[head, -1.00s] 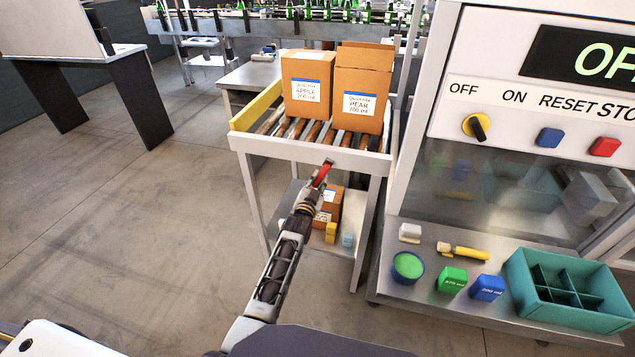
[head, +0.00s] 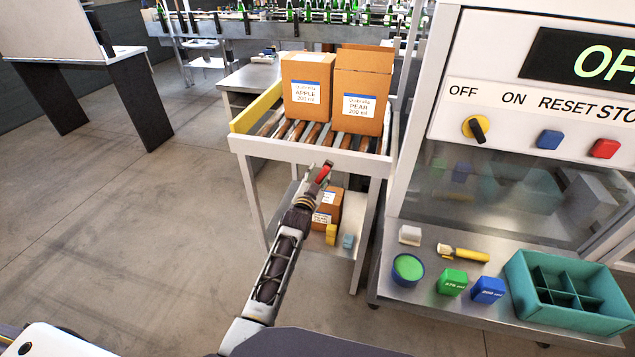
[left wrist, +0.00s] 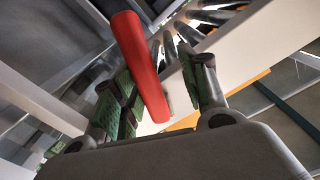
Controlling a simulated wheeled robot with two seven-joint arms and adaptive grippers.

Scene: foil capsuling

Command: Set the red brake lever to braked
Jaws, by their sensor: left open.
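The red brake lever (head: 323,172) is on the front of the roller cart (head: 300,152), below its front rail. In the left wrist view the lever (left wrist: 139,62) is a long red bar, tilted, with its lower end between the green-padded fingers. My left gripper (head: 316,181) is open around the lever, and it also shows in the left wrist view (left wrist: 165,95). A gap shows between the lever and the right finger; contact on the left side cannot be told. The lever's pivot is hidden. My right gripper is out of view.
Two cardboard boxes (head: 307,85) (head: 360,92) stand on the cart's rollers. A lower shelf holds another box (head: 328,207) and small blocks. To the right is a machine with a bench (head: 420,293) bearing a teal crate (head: 560,318). The floor at left is clear.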

